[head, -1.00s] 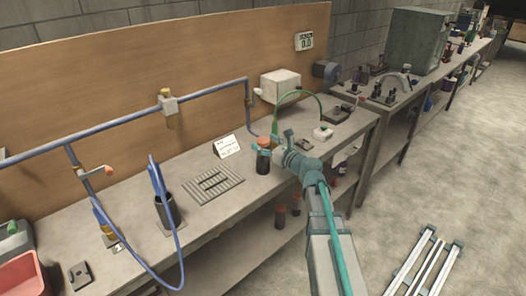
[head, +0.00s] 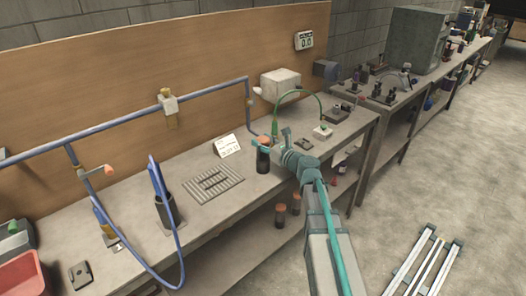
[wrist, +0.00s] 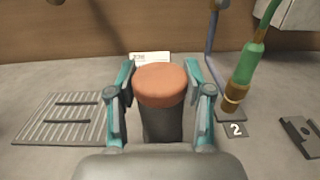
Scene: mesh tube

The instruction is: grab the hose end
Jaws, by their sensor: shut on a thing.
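My gripper (wrist: 161,95) has its teal fingers on both sides of a dark jar (wrist: 161,124) with an orange-brown lid. It is shut on this jar. The jar also shows in the head view (head: 263,161), upright on the bench. A green hose end (wrist: 242,78) with a brass fitting stands just right of my gripper, apart from it, by a label "2". Its green hose (head: 308,94) arches over to a white block (head: 322,132).
A slotted grey rack (head: 213,183) lies left of the jar, and a white sign (head: 228,145) stands behind it. A blue pipe (head: 120,128) runs along the wooden back panel. A red bin (head: 22,275) is at the front left. The bench front near the rack is clear.

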